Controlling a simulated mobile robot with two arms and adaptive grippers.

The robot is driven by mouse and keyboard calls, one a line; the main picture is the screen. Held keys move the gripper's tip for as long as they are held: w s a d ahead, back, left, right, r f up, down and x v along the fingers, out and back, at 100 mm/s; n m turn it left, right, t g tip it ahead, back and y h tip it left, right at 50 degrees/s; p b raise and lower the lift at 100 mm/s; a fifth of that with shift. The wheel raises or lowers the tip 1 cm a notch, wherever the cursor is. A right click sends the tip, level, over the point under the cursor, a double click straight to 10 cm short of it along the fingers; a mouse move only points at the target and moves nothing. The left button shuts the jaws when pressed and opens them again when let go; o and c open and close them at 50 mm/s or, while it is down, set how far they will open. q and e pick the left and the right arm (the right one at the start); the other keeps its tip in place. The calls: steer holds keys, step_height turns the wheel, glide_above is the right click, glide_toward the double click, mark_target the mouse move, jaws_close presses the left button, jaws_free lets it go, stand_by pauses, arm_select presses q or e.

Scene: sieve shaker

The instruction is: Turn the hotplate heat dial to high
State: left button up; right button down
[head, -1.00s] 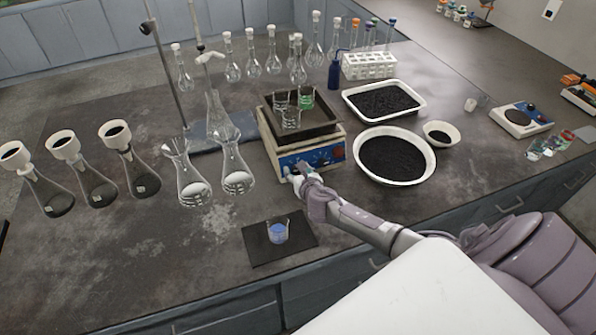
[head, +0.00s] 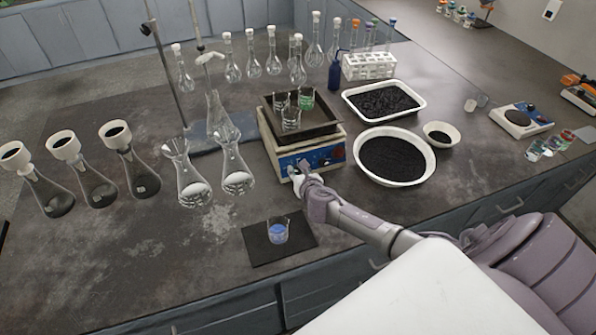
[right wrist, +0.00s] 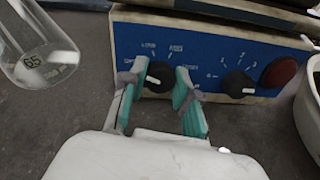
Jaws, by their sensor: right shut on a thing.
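The hotplate (head: 268,133) has a blue front panel facing me, which also shows in the right wrist view (right wrist: 130,45). A black dial (right wrist: 158,76) sits on the left of the panel, with small word labels around it too blurred to read surely. My right gripper (right wrist: 157,88), also in the head view (head: 299,178), has its teal-padded fingers on either side of this left dial and is shut on it. A second black dial (right wrist: 238,84) with number marks and a red round knob or button (right wrist: 280,72) are further right, untouched. My left gripper is not in view.
A dark tray with beakers (head: 291,119) stands on the hotplate. Two clear flasks (head: 236,175) stand close on its left. A white bowl of black grains (head: 432,172) is close on its right. A beaker with blue contents (head: 278,233) stands on a dark mat in front.

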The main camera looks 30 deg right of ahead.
steer(key=m, duration=0.3)
steer(key=shift+m, duration=0.4)
steer(key=m, duration=0.3)
steer(key=shift+m, duration=0.4)
steer(key=m, duration=0.7)
steer(key=shift+d+y, duration=0.1)
steer(key=shift+y, duration=0.2)
steer(key=m, duration=0.3)
steer(key=shift+s+f+m, duration=0.1)
steer(key=shift+m, duration=0.2)
steer(key=m, duration=0.7)
steer(key=shift+f+m, duration=0.1)
steer(key=shift+m, duration=1.5)
steer(key=shift+t, duration=0.3)
